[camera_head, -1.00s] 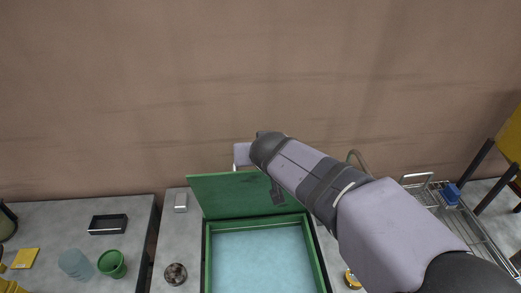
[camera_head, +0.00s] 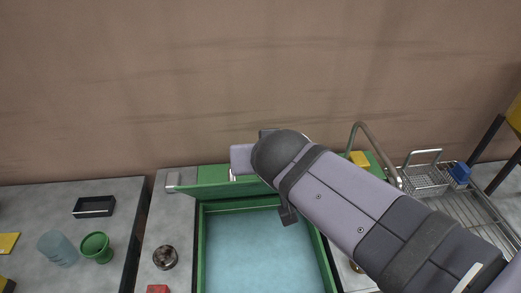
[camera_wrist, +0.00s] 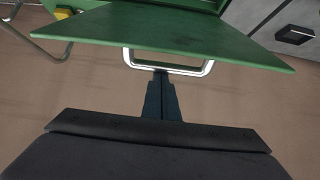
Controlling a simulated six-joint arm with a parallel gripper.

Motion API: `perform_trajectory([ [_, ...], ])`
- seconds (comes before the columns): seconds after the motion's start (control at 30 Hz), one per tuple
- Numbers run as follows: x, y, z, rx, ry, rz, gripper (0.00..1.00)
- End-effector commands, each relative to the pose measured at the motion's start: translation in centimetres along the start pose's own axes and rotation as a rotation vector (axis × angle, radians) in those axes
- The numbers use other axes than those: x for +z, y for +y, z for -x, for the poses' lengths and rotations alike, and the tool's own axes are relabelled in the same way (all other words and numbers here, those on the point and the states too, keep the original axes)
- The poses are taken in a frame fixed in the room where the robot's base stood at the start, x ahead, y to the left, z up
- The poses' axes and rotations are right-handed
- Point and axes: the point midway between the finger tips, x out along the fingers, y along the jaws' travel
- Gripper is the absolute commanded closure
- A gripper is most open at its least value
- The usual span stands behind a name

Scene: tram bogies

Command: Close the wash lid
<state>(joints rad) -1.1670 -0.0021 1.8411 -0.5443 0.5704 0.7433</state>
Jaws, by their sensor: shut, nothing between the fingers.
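The green wash lid (camera_head: 225,189) stands raised along the back edge of the green-rimmed wash basin (camera_head: 201,250), whose pale blue inside is uncovered. In the wrist view the lid (camera_wrist: 185,28) is a broad green panel with a metal loop handle (camera_wrist: 205,68) on its near edge. My gripper (camera_wrist: 160,74) is shut and empty, its fingertips at or very close to the handle's bar; I cannot tell whether they touch. In the head view my arm reaches in from the right over the basin and hides the lid's right part and the fingertips.
A curved metal tap (camera_head: 375,142) and a wire rack (camera_head: 470,208) with a blue item (camera_head: 461,172) are at the right. A dark round object (camera_head: 165,258) and a red block (camera_head: 157,289) lie left of the basin. A green cup (camera_head: 97,247) and a black tray (camera_head: 94,207) are farther left.

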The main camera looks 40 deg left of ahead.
Motion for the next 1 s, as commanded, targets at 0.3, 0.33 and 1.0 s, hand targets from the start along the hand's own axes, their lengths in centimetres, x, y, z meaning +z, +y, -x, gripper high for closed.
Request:
perform_trajectory([
  [0.3, 7.0, 0.0, 1.4, -0.002, 0.001, 0.000, 1.00],
  [0.33, 7.5, 0.0, 1.5, -0.001, 0.000, 0.000, 1.00],
  [1.0, 16.8, 0.3, 2.9, 0.007, -0.001, 0.003, 1.00],
])
